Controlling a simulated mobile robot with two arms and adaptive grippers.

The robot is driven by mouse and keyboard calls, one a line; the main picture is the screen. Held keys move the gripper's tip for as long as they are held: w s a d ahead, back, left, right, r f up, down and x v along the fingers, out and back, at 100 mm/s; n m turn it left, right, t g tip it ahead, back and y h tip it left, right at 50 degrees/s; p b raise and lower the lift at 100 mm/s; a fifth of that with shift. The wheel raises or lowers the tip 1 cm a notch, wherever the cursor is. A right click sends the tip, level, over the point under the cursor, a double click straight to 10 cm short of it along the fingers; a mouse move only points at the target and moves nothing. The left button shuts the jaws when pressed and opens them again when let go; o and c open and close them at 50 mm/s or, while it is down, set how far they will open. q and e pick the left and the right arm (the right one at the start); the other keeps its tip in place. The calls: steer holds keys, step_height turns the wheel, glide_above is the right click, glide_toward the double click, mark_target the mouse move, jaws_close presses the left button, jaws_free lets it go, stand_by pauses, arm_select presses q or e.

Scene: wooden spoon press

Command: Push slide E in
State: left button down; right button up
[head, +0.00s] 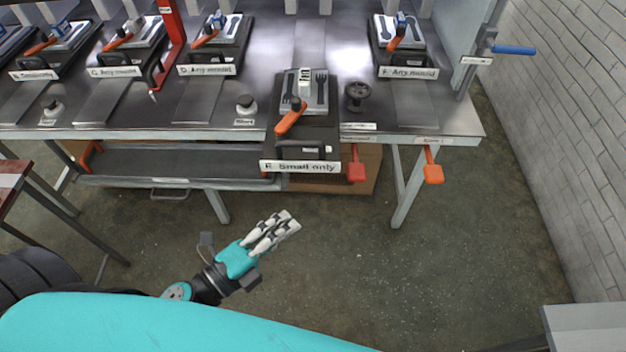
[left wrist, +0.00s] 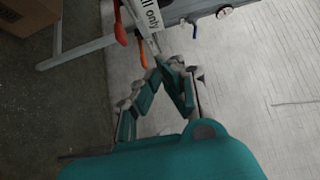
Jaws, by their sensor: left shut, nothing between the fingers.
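Slide E (head: 315,133) is the dark slide with the white label "E Small only" (head: 301,166). It juts out past the front edge of the bench. A grey mould (head: 304,88) with a fork-shaped hollow and an orange handle (head: 291,117) sits on it. Part of the label (left wrist: 148,14) shows at the top of the left wrist view. My left gripper (head: 292,220) is shut and empty, in front of the bench and nearer to me than the slide's label, apart from it in the head view. Its fingertips (left wrist: 165,70) also show in the left wrist view. My right gripper is not in view.
Slides C (head: 114,72), D (head: 207,70) and F (head: 408,73) stand further back on the steel bench. A red pedal (head: 356,164) and an orange one (head: 433,168) hang below the bench front. A red post (head: 172,40) stands left. The floor (head: 400,270) in front is clear.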

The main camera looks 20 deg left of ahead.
mark_target(320, 129)
arm_select(q)
steer(key=p+x, duration=0.1)
steer(key=x, duration=0.3)
steer(key=w+a+p+x, duration=0.1)
steer(key=x, duration=0.3)
steer(key=a+p+x, duration=0.1)
steer(key=p+x, duration=0.1)
steer(key=x, duration=0.2)
steer(key=shift+w+a, duration=0.2)
steer(key=shift+a, duration=0.05)
steer(key=shift+w+a, duration=0.1)
steer(key=shift+w, duration=0.25)
steer(key=w+a, duration=0.1)
steer(key=w, duration=0.3)
steer(key=w+a, duration=0.1)
steer(key=w, duration=0.4)
steer(key=w+a, duration=0.2)
steer(key=w, duration=0.2)
steer(key=shift+w+f, duration=0.1)
steer(key=shift+w, duration=0.25)
